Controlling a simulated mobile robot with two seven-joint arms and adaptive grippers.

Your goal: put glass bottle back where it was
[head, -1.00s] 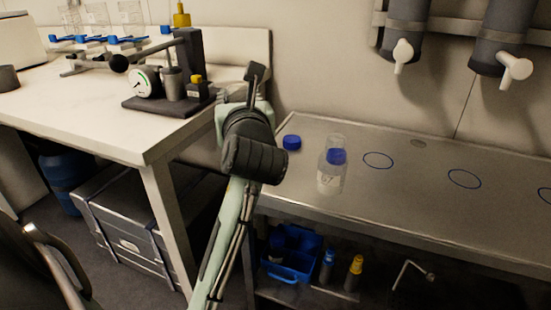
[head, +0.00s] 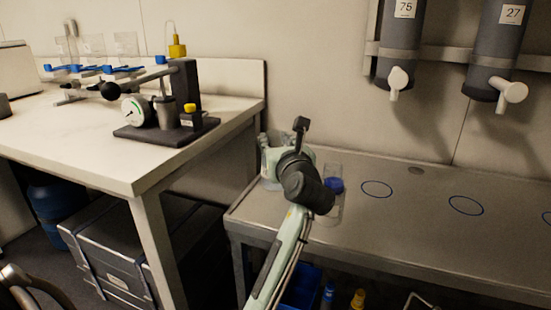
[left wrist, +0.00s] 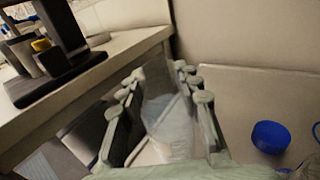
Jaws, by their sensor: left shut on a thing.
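My left gripper (head: 272,155) is over the left end of the steel bench. In the left wrist view its fingers (left wrist: 160,115) are shut on a clear glass bottle (left wrist: 168,108) with a pale label low down. In the head view the arm hides most of this bottle. My right gripper is out of view.
Blue rings (head: 377,189) mark the steel bench (head: 400,225), which is clear to the right. Grey dispensers (head: 398,60) hang above it. A white table (head: 60,135) stands to the left, with a gauge stand (head: 165,132) near its edge.

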